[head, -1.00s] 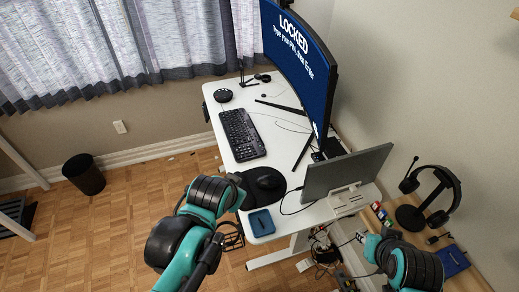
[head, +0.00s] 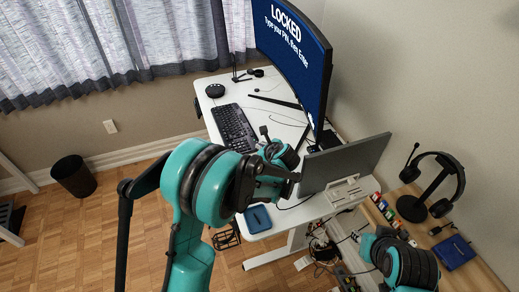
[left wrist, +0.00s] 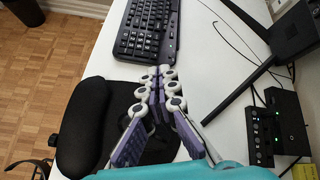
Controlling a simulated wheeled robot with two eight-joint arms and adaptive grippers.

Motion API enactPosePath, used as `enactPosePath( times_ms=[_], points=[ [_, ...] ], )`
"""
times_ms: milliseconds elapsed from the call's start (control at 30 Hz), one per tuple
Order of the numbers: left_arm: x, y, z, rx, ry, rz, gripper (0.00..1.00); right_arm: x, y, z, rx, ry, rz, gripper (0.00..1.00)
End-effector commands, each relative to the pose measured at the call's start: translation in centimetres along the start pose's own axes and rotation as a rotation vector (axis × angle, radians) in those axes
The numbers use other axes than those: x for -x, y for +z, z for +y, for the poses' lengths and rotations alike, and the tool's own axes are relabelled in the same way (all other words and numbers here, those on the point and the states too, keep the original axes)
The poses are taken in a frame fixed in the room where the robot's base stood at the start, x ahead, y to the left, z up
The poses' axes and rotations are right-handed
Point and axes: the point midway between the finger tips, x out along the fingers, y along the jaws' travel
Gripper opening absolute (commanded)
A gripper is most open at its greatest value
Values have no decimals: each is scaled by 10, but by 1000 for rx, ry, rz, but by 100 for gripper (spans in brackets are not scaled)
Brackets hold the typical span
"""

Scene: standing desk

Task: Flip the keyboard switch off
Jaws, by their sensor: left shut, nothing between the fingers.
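The black keyboard (head: 232,125) lies on the white desk, on its left side in the head view. Its near end shows at the top of the left wrist view (left wrist: 148,28). I cannot make out its switch in either view. My left gripper (head: 264,130) is over the desk beside the keyboard's near end. In the left wrist view its fingertips (left wrist: 166,70) are together, with nothing between them, just below the keyboard's near edge in the picture. My left arm hides part of the desk. My right arm is at the lower right of the head view, with its gripper out of sight.
A black mouse pad with a thick wrist rest (left wrist: 84,125) lies under the fingers. Small black boxes (left wrist: 262,132) and a monitor stand foot (left wrist: 255,88) are to the right. A large monitor (head: 292,60), laptop (head: 345,162) and blue tray (head: 257,219) crowd the desk.

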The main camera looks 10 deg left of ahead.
Motion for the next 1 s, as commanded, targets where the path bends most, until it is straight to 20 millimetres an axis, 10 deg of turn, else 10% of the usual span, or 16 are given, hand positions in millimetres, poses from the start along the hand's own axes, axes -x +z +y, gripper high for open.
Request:
enactPosePath(
  times_ms=[300,1000],
  points=[
    [-49,-47,-14,-363,-2,-98,0,-8,6,0,0,0,0,29],
    [-77,-50,-14,-404,2,-109,0,-16,12,0,0,0,0,29]
  ],
)
